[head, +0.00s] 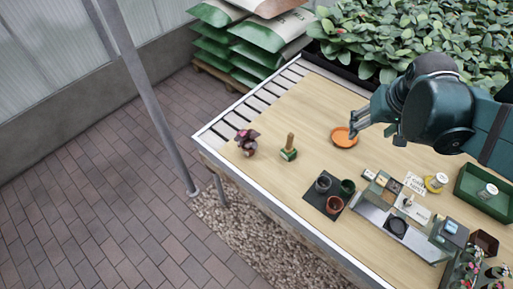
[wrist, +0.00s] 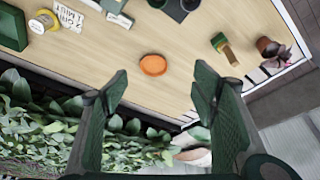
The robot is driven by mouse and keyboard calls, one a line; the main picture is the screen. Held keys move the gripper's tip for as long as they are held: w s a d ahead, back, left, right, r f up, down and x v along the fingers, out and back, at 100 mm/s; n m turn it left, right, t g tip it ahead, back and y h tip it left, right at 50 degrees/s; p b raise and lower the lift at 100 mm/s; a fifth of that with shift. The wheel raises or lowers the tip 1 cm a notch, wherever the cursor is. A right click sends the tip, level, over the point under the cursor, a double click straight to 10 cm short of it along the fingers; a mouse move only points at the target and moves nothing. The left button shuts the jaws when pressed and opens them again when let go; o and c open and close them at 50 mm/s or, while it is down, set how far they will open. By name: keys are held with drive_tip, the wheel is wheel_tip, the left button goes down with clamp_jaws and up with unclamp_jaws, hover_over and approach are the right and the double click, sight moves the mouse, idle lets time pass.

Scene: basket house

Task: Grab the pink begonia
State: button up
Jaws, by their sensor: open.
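A small potted plant with dark and pinkish leaves (head: 247,140), which looks like the pink begonia, stands near the table's left corner. It also shows at the right in the wrist view (wrist: 276,52), with part of its brown pot. My gripper (head: 358,123) is open and empty above the table, near the orange dish and well to the right of this plant. In the wrist view its two fingers (wrist: 160,75) are spread wide apart. More small plants with red-pink flowers (head: 467,270) show at the lower right edge of the head view.
An orange dish (head: 344,138) lies near my gripper. A green-based brush with a wooden handle (head: 289,148) stands between dish and plant. Small pots on a dark mat (head: 311,187), a grey tray and a green crate (head: 476,195) fill the right. Leafy seedlings line the back.

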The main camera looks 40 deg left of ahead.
drive_tip(key=a+f+n, duration=0.1)
drive_tip(key=a+f, duration=0.3)
drive_tip(key=a, duration=0.3)
drive_tip(key=s+a+f+n+g, duration=0.1)
drive_tip(key=a+f, duration=0.3)
drive_tip(key=a, duration=0.4)
drive_tip(key=s+a+f+n+b, duration=0.1)
drive_tip(key=a+f, duration=0.3)
drive_tip(key=a, duration=0.4)
drive_tip(key=shift+s+a+f+n+g, duration=0.1)
drive_tip(key=shift+s+f+n+g, duration=0.15)
drive_tip(key=shift+n+g, duration=0.15)
drive_tip(key=s+a+f+n, duration=0.2)
drive_tip(key=s+a+f, duration=0.4)
drive_tip(key=a, duration=0.4)
drive_tip(key=n+g, duration=0.1)
hover_over(249, 143)
drive_tip(key=shift+h, duration=0.4)
drive_tip(key=f, duration=0.5)
drive_tip(key=shift+s+d, duration=0.2)
drive_tip(key=shift+d, duration=0.1)
drive_tip(key=shift+r, duration=0.1)
drive_tip(key=shift+b, duration=0.3)
drive_tip(key=shift+w+a+f, duration=0.1)
drive_tip(key=shift+f, duration=1.2)
drive_tip(key=shift+f, duration=0.1)
